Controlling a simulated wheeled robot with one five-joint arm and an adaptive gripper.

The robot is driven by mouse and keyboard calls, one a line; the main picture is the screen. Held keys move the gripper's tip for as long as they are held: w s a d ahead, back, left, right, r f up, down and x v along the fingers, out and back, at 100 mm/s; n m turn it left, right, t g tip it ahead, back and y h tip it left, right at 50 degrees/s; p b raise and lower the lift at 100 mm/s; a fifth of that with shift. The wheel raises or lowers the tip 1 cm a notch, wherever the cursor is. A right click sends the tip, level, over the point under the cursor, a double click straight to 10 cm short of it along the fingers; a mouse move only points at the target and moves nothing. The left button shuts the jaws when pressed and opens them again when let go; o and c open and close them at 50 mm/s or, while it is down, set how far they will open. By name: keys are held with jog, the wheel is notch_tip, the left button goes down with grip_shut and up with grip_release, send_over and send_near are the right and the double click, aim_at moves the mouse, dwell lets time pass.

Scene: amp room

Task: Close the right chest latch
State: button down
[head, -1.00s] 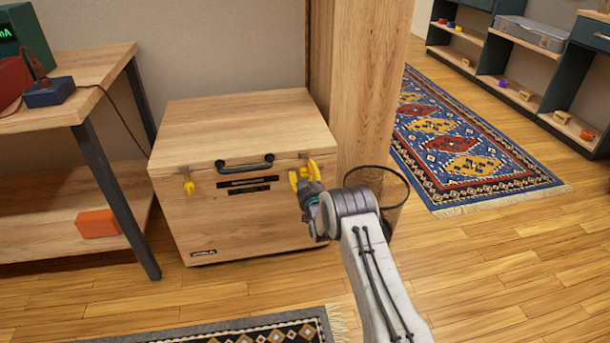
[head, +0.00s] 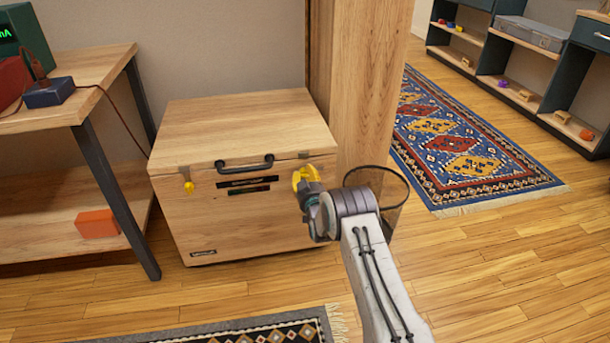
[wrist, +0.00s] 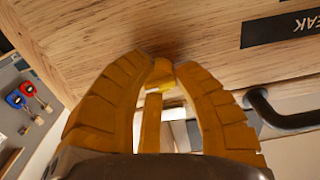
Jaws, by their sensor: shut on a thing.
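The wooden chest (head: 236,222) stands closed-lidded against the wall, with a black handle (head: 245,164) on its front. The left latch (head: 189,186) shows as a small yellow tab hanging below the lid seam. My gripper (head: 304,176) is at the chest's right front, just below the lid seam. In the wrist view, the yellow fingers of my gripper (wrist: 163,74) are drawn together at the tips around a small yellow piece, the right latch (wrist: 162,73). In the head view my gripper hides this latch, and its exact angle cannot be told.
A wooden post (head: 365,100) and a dark-rimmed bin (head: 393,215) stand close right of the chest and my arm. A workbench (head: 95,65) with an orange box (head: 97,223) on its lower shelf is at left. The floor in front is clear, with a patterned rug (head: 270,332).

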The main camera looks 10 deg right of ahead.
jog(key=shift+r, duration=0.2)
jog(key=n, duration=0.5)
jog(key=shift+a+r, duration=0.1)
jog(key=n, duration=0.4)
jog(key=shift+w+n, duration=0.1)
jog(key=shift+n, duration=0.2)
jog(key=n, duration=0.4)
jog(key=shift+a, duration=0.1)
jog(key=shift+n, duration=2)
